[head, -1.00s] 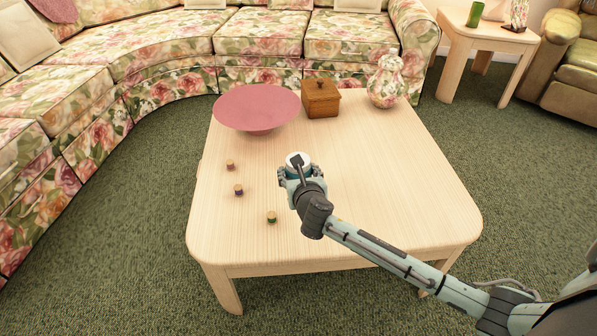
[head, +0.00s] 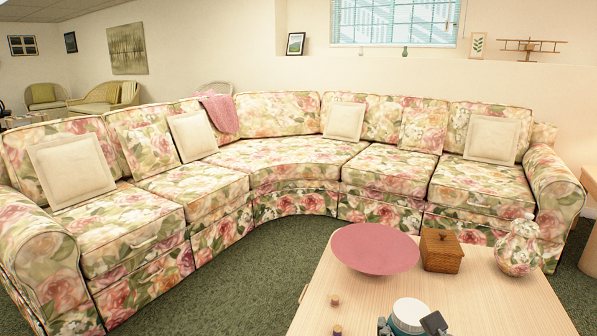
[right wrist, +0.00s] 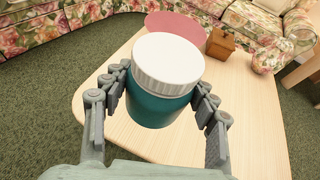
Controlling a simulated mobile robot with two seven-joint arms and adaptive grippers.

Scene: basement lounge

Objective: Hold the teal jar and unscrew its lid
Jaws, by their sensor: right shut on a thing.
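The teal jar (right wrist: 157,106) with its wide white lid (right wrist: 168,62) is between the fingers of my right gripper (right wrist: 162,88). The gripper is shut on the jar's sides, below the lid. The lid sits on the jar. In the head view the white lid (head: 410,312) shows at the bottom edge, over the wooden table, with only part of the gripper beside it. I cannot tell whether the jar's base touches the table. My left gripper is in neither view.
On the pale wooden table (head: 480,300) stand a pink bowl (head: 375,249), a wooden box (head: 441,250) and a floral jar (head: 518,250). Two small cork-like pieces (head: 335,300) are left of the teal jar. A floral sofa (head: 290,160) curves behind.

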